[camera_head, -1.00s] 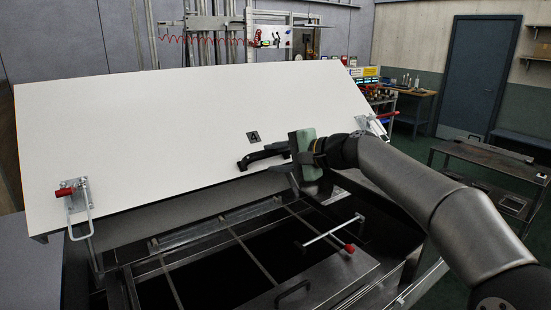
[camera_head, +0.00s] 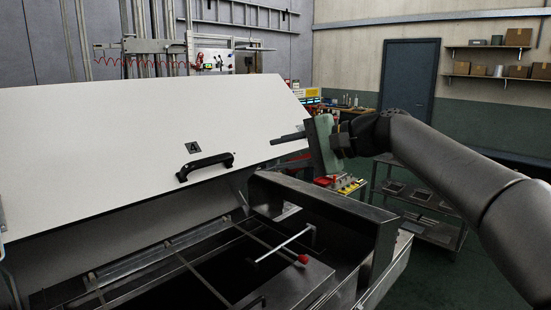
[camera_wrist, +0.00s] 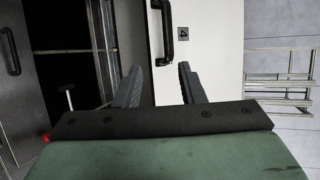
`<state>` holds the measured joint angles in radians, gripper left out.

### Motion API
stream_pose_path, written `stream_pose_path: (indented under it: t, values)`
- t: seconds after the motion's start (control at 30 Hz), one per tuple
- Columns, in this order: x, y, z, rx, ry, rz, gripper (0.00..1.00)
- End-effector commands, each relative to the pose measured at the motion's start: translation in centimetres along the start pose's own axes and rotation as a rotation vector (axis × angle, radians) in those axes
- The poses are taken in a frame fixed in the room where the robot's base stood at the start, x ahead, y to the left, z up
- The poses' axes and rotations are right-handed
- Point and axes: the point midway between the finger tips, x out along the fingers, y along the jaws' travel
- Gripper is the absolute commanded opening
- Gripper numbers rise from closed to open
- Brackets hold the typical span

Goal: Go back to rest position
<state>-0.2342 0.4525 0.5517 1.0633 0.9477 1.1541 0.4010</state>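My gripper (camera_head: 290,138) is in the air to the right of the raised white lid in the head view. In the wrist view its two dark fingers (camera_wrist: 158,86) stand apart with nothing between them. The white lid (camera_head: 100,130) is tilted open, with a black handle (camera_head: 206,166) and a plate marked 4 (camera_head: 193,147). The lid (camera_wrist: 215,60) and its handle (camera_wrist: 166,20) also show in the wrist view, apart from the fingers.
Below the lid is the open dryer with a dark interior (camera_head: 215,275) and a rod with a red knob (camera_head: 303,259). A raised metal frame (camera_head: 330,205) stands close below my arm. A metal cart (camera_head: 425,195) and a door (camera_head: 408,80) are at the right.

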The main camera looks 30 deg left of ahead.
Motion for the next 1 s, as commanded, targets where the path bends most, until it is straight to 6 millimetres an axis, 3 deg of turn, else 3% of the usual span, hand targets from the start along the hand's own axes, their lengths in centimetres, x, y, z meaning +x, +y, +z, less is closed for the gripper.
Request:
stream_pose_path:
  t: [0.47, 0.57, 0.67, 0.77, 0.87, 1.0]
  values:
    - [0.0, 0.0, 0.0, 0.0, 0.001, 0.002, 0.36]
    - [-0.3, 1.4, 0.0, -0.006, 0.026, 0.045, 0.36]
    - [-1.6, 5.2, 0.0, -0.025, 0.095, 0.169, 0.36]
    - [-4.6, 11.2, 0.2, -0.044, 0.188, 0.349, 0.36]
    - [-8.9, 17.6, 1.2, -0.056, 0.271, 0.532, 0.36]
    - [-15.4, 25.8, 4.0, -0.05, 0.346, 0.754, 0.36]
